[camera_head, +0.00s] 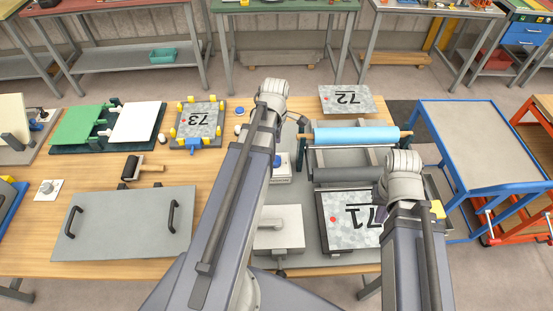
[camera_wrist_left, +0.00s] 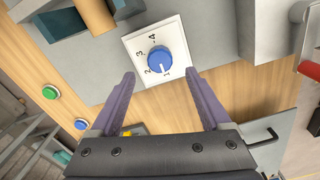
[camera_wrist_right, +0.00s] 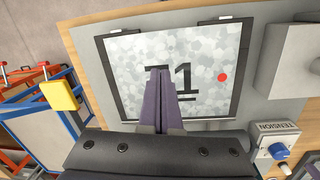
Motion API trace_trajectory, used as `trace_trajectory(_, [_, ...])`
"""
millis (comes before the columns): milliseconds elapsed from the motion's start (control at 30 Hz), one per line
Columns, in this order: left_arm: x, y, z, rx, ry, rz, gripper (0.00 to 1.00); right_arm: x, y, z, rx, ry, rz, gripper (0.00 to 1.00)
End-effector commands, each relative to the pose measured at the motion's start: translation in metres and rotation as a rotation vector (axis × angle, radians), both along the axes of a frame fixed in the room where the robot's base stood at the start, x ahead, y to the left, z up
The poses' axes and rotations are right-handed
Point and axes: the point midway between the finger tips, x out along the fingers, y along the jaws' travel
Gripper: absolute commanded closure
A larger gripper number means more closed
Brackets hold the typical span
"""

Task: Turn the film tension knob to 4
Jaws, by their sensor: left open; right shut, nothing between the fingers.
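The film tension knob (camera_wrist_left: 160,60) is a blue round knob on a white plate (camera_wrist_left: 134,47) marked 1 to 4 in the left wrist view. Its white pointer mark appears to face the 1. My left gripper (camera_wrist_left: 160,78) is open, its fingertips apart on either side of the knob's near side, with nothing between them. In the right wrist view the knob (camera_wrist_right: 279,151) is at the lower right beside the word TENSION. My right gripper (camera_wrist_right: 160,72) is shut and empty over the plate marked 71 (camera_wrist_right: 135,55). In the head view the knob (camera_head: 278,160) is partly hidden by my left arm.
The blue film roll (camera_head: 355,135) lies on its rollers right of the knob. A grey box with a handle (camera_head: 278,229) stands near the bench front. Green (camera_wrist_left: 50,92) and blue (camera_wrist_left: 81,124) buttons are left of the knob. A blue-framed cart (camera_head: 481,145) stands at right.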

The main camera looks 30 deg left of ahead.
Motion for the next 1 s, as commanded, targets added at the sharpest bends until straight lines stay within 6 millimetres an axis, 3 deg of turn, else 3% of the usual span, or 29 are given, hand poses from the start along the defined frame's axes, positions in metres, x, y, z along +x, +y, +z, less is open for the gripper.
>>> trace_trajectory(33, [0.000,0.000,-0.012,0.000,0.000,-0.001,0.19,0.000,0.000,-0.011,0.000,0.000,0.000,1.00])
trace_trajectory(400, [0.000,0.000,-0.057,0.000,0.000,-0.001,0.19,0.000,0.000,-0.057,0.000,0.000,-0.002,1.00])
trace_trajectory(800, [0.000,0.000,-0.061,0.000,0.000,-0.002,0.19,0.000,0.000,-0.061,0.000,0.000,-0.002,1.00])
trace_trajectory(1000, [0.000,0.000,-0.062,0.000,0.000,-0.002,0.41,0.000,0.000,-0.061,0.000,0.000,-0.002,1.00])
